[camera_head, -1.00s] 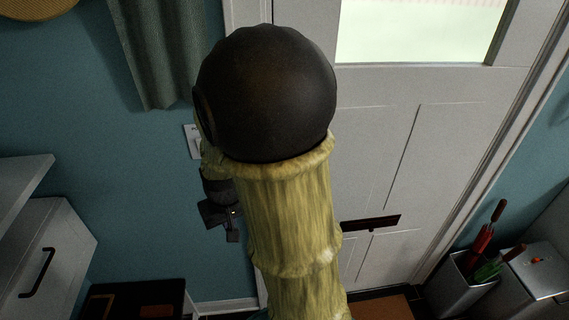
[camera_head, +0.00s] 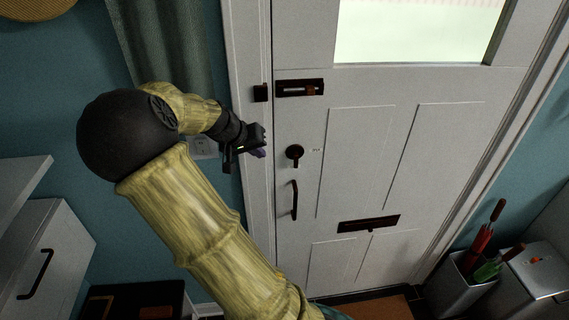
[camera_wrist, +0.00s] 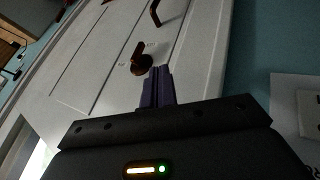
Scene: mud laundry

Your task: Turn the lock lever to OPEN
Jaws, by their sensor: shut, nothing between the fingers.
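The dark brown lock lever (camera_head: 295,153) sits on a round plate on the white door, above the pull handle. Its short arm points down in the head view. A small label beside it is too small to read. In the wrist view the lock lever (camera_wrist: 139,61) lies just beyond and left of the fingertips. My gripper (camera_head: 260,152) is left of the lever, near the door frame, and does not appear to touch it. In the wrist view the purple fingers of my gripper (camera_wrist: 158,72) are together with nothing between them.
A slide bolt (camera_head: 301,88) is above the lever. A pull handle (camera_head: 294,200) is below it and a mail slot (camera_head: 369,223) is lower right. A curtain (camera_head: 165,50) and a wall switch plate (camera_head: 203,147) are near my arm. An umbrella bin (camera_head: 462,281) stands at right.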

